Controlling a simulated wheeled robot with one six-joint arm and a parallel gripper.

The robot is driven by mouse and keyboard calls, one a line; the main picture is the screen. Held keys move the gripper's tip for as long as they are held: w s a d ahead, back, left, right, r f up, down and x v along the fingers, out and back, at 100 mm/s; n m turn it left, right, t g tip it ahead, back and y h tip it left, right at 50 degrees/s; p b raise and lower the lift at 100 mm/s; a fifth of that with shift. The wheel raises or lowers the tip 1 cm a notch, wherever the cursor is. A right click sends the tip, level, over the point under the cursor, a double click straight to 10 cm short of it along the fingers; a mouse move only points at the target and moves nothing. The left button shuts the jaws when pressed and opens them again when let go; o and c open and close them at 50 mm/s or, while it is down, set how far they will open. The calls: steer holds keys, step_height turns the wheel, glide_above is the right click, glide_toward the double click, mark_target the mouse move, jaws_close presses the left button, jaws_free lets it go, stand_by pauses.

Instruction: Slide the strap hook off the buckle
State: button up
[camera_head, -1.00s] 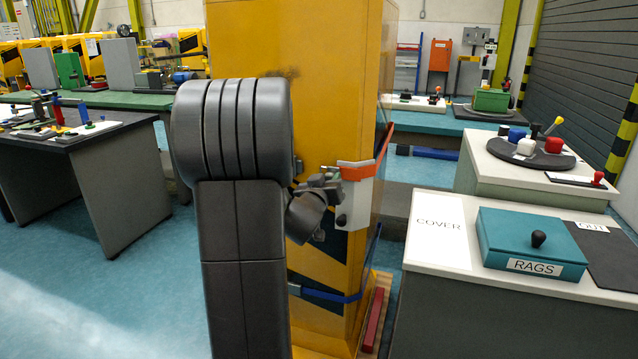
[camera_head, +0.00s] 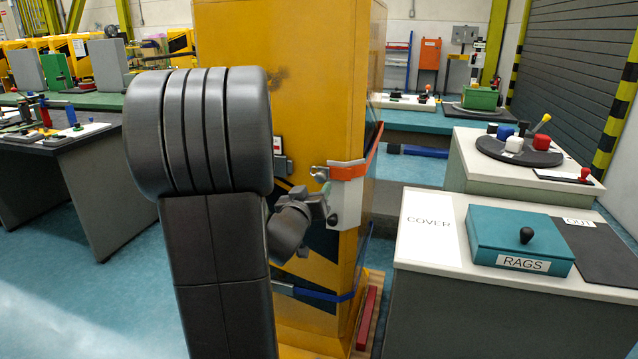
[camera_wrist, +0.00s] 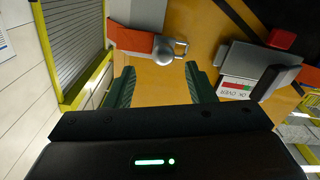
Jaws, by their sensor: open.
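An orange strap (camera_head: 347,171) wraps the corner of the yellow cabinet. It ends in a silver metal hook or loop (camera_head: 319,173). In the wrist view the strap (camera_wrist: 132,40) comes in from the left and its metal end (camera_wrist: 170,49) lies ahead of the fingers, apart from them. I cannot tell hook from buckle in this end piece. My gripper (camera_wrist: 160,88) is open and empty, with green fingers spread. In the head view my gripper (camera_head: 325,202) is just below the strap end, partly hidden by my wrist.
A white plate (camera_head: 347,205) sits under the strap at the cabinet corner. A grey lever (camera_wrist: 272,80), a labelled plate (camera_wrist: 236,88) and a red block (camera_wrist: 281,39) are right of the fingers. A blue strap (camera_head: 315,294) crosses lower. A bench with a teal RAGS box (camera_head: 520,240) stands right.

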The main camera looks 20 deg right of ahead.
mark_target(316, 180)
steer(key=v, duration=0.7)
steer(key=shift+s+a, duration=0.15)
steer(key=shift+s, duration=0.1)
steer(key=x, duration=1.4)
steer(key=shift+w, duration=0.1)
steer(key=shift+w+a, duration=0.25)
steer(key=shift+a, duration=0.3)
